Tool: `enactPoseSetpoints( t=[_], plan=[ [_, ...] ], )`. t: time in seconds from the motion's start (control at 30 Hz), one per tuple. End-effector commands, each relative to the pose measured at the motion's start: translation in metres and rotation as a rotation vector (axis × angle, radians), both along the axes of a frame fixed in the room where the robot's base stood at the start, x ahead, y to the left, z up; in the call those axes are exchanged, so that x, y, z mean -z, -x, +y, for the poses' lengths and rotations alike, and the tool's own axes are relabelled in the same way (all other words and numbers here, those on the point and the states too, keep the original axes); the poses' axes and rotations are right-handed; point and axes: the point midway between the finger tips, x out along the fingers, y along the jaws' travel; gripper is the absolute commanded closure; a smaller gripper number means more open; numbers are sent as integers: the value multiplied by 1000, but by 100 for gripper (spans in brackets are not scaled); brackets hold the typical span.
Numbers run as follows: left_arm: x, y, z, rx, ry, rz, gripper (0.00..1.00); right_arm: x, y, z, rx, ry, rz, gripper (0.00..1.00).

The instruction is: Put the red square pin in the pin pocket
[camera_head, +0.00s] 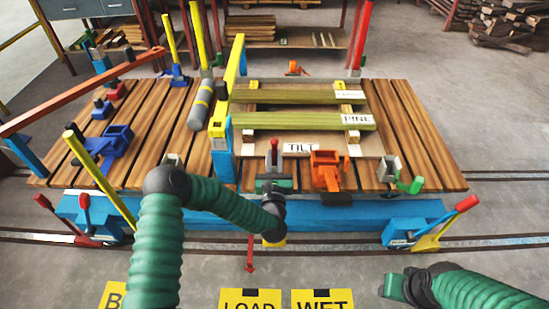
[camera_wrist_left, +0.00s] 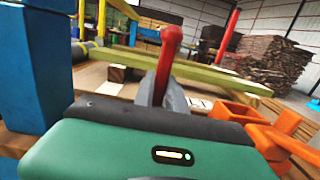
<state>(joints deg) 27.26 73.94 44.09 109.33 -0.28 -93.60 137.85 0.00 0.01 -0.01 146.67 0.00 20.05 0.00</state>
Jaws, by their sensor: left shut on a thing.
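My left gripper (camera_head: 274,178) is at the front edge of the slatted deck. It is shut on an upright red-topped piece (camera_head: 274,151). In the left wrist view the red top (camera_wrist_left: 170,45) stands up beyond the green palm, with grey parts around its lower end. Its lower end is hidden, and I cannot tell whether it is square. An orange open bracket (camera_head: 328,162) stands just right of the gripper and also shows in the wrist view (camera_wrist_left: 262,128). I cannot tell which fitting is the pin pocket. My right gripper (camera_head: 394,287) is at the lower right, its fingers unclear.
A blue post (camera_head: 223,150) rises left of the gripper. Behind lie green beams (camera_head: 300,121) and a TILT label (camera_head: 301,148). A grey bracket with a green part (camera_head: 392,172) stands farther right. A thin red piece (camera_head: 250,255) shows below the blue rail (camera_head: 330,213).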

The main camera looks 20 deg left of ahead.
Motion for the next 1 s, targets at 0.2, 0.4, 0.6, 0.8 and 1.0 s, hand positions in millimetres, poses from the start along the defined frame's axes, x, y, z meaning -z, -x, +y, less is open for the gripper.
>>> enactPoseSetpoints(
  t=[0.2, 0.4, 0.6, 0.8, 1.0],
  plan=[
    [1, 0, 1, 0, 2, -1, 62, 1, 0, 0, 0, 0, 0, 59],
    [1, 0, 1, 1, 2, -1, 62, 1, 0, 0, 0, 0, 0, 59],
    [0, 8, -3, 3, 2, 1, 62, -2, 0, 0, 0, 0, 0, 59],
    [4, 53, -16, 5, 5, 4, 62, -8, 0, 0, 0, 0, 0, 59],
    [19, 98, -28, 2, 7, 4, 62, 7, 0, 0, 0, 0, -1, 59]
  ],
)
